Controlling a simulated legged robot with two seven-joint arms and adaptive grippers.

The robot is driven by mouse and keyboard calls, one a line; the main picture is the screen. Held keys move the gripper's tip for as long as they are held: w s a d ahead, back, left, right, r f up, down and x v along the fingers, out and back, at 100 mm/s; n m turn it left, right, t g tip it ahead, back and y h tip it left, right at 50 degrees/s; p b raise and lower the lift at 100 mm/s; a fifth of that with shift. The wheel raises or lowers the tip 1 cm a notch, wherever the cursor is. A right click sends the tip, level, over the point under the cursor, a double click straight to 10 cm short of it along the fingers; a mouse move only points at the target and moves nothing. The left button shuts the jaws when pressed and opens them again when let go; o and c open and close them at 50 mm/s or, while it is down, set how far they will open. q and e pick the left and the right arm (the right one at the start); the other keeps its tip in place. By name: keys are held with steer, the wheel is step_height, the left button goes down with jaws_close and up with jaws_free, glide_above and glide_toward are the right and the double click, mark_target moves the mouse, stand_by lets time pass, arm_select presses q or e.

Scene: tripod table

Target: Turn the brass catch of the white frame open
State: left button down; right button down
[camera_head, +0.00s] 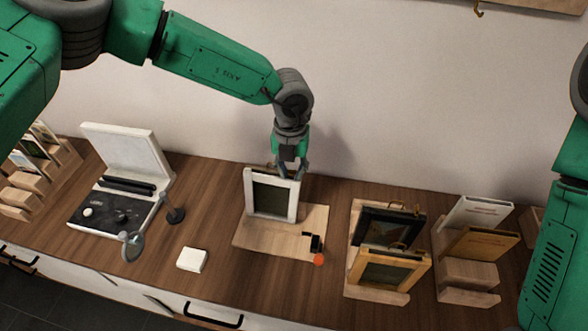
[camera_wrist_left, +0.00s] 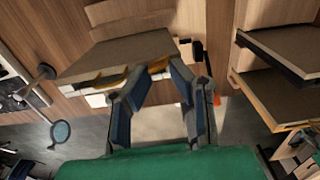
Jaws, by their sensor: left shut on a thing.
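The white frame (camera_head: 250,192) stands upright on a light wooden board (camera_head: 285,245) in the middle of the table. In the left wrist view I see its brown back (camera_wrist_left: 112,60) and part of its white edge (camera_wrist_left: 96,100). The brass catch (camera_wrist_left: 158,66) is at the frame's edge, between my fingertips. In the head view my gripper hides the catch. My left gripper (camera_head: 287,172) reaches down from above to the frame's top edge. Its blue-padded fingers (camera_wrist_left: 156,78) are closed in on the catch. My right arm shows at the right edge, but its gripper is out of view.
A wooden rack (camera_head: 355,285) with a dark frame (camera_head: 388,230) and a gold frame (camera_head: 390,270) stands right of the board. Another rack (camera_head: 465,295) holds books. An open white case (camera_head: 125,150), a magnifier (camera_head: 132,246) and a white block (camera_head: 192,259) are at left.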

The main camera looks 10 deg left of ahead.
arm_select(q)
steer(key=shift+a+f, duration=0.1)
steer(key=shift+a, duration=0.45)
steer(key=shift+d, duration=0.65)
steer(key=shift+a, duration=0.2)
steer(key=c, duration=1.4)
jaws_free()
steer(key=shift+a, duration=0.25)
steer(key=shift+c, duration=0.2)
arm_select(e)
steer(key=shift+a+r, duration=0.1)
steer(key=shift+a, duration=0.3)
arm_select(q)
steer(key=shift+d, duration=0.1)
step_height(320, 180, up, 12)
steer(key=shift+a, duration=0.2)
arm_select(e)
steer(key=shift+s+d, duration=0.1)
